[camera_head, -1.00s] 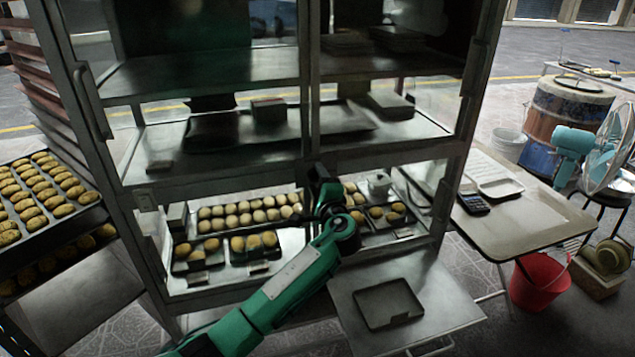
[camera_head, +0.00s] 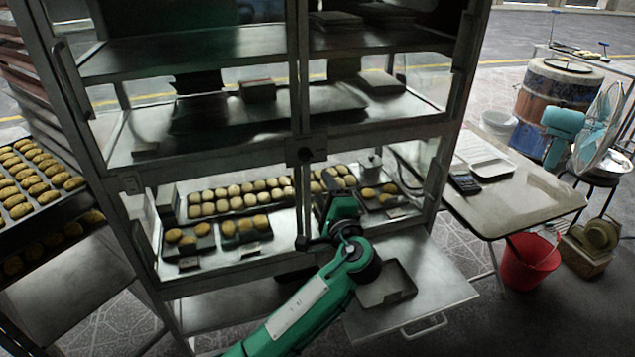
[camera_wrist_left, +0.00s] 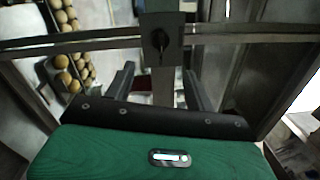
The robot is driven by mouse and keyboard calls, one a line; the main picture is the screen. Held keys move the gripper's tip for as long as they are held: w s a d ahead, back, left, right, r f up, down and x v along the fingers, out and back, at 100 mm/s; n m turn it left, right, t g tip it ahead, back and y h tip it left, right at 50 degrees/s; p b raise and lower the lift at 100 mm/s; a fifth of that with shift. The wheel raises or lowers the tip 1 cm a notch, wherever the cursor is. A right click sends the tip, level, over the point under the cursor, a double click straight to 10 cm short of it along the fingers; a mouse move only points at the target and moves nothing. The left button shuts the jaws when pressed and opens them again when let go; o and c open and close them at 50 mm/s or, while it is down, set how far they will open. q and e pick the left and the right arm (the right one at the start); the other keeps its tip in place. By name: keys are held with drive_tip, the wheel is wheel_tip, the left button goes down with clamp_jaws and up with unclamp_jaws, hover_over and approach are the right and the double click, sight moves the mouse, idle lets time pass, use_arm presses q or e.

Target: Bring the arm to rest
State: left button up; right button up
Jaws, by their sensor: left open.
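My left arm, green with dark joints, comes in from the bottom of the head view and bends up in front of the glass cabinet. My left gripper (camera_head: 324,198) is close to the cabinet's central post, partly hidden behind its own wrist. In the left wrist view the two dark fingers (camera_wrist_left: 158,76) stand apart with nothing between them. They point toward a dark knob on the cabinet frame (camera_wrist_left: 161,40), which also shows in the head view (camera_head: 306,154). The fingers look apart from the knob. My right gripper is not in view.
The cabinet's lower case holds trays of round buns (camera_head: 240,196). A pull-out shelf with a dark tray (camera_head: 387,284) sits right of my forearm. A table with a calculator (camera_head: 464,184) and a red bucket (camera_head: 529,262) stand right; a pastry rack (camera_head: 40,180) stands left.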

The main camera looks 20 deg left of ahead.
use_arm(q)
drive_tip(key=shift+s+d, duration=0.3)
drive_tip(key=shift+s, duration=0.2)
drive_tip(key=shift+f, duration=0.1)
